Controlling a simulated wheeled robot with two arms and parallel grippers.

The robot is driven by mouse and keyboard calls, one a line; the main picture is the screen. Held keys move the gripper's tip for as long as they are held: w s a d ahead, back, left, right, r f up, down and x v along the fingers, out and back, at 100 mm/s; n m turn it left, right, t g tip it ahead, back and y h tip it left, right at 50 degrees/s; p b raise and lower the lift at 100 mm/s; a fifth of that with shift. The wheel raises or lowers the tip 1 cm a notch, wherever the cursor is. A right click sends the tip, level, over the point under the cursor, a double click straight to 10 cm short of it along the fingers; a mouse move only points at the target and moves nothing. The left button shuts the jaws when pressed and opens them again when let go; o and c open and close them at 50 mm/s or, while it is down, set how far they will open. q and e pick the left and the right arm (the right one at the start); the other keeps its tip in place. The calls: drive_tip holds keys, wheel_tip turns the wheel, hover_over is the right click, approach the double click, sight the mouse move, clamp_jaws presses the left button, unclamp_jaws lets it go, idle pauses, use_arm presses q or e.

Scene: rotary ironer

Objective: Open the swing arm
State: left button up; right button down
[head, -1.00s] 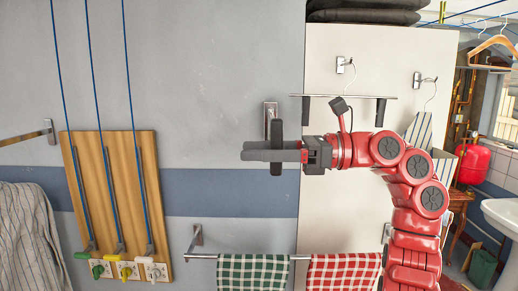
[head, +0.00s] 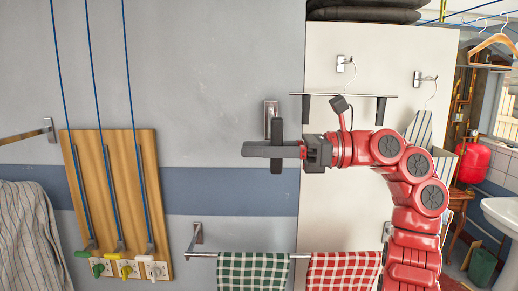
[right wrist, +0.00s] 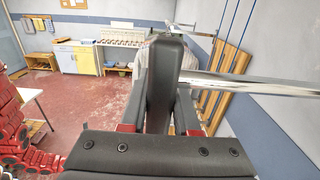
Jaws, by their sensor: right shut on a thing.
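The swing arm's dark grip (head: 277,128) stands upright in front of the grey wall in the head view, nearly end-on, just below its chrome wall bracket (head: 270,106). In the right wrist view the dark grip (right wrist: 168,62) fills the middle, and the chrome bar (right wrist: 250,84) runs from behind it to the right towards the wall. My right gripper (head: 262,149) reaches in from the right and is shut on the grip. In the wrist view its fingers (right wrist: 158,105) lie on both sides of the grip. My left gripper is not in view.
A wooden board (head: 115,195) with blue cords hangs on the wall at the left. Checked towels (head: 253,272) hang on a low rail. Open floor (right wrist: 75,100) shows in the wrist view.

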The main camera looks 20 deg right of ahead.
drive_tip(key=shift+a, duration=0.1)
idle(0.6)
drive_tip(key=a+t, duration=0.1)
drive_tip(key=w+a+m+t, duration=0.1)
drive_tip(key=a, duration=0.1)
drive_tip(key=w+a+m+h, duration=0.1)
drive_tip(key=shift+w+a+t, duration=0.15)
drive_tip(key=shift+t, duration=0.25)
drive_tip(key=c, duration=0.6)
unclamp_jaws()
drive_tip(key=shift+c, duration=0.2)
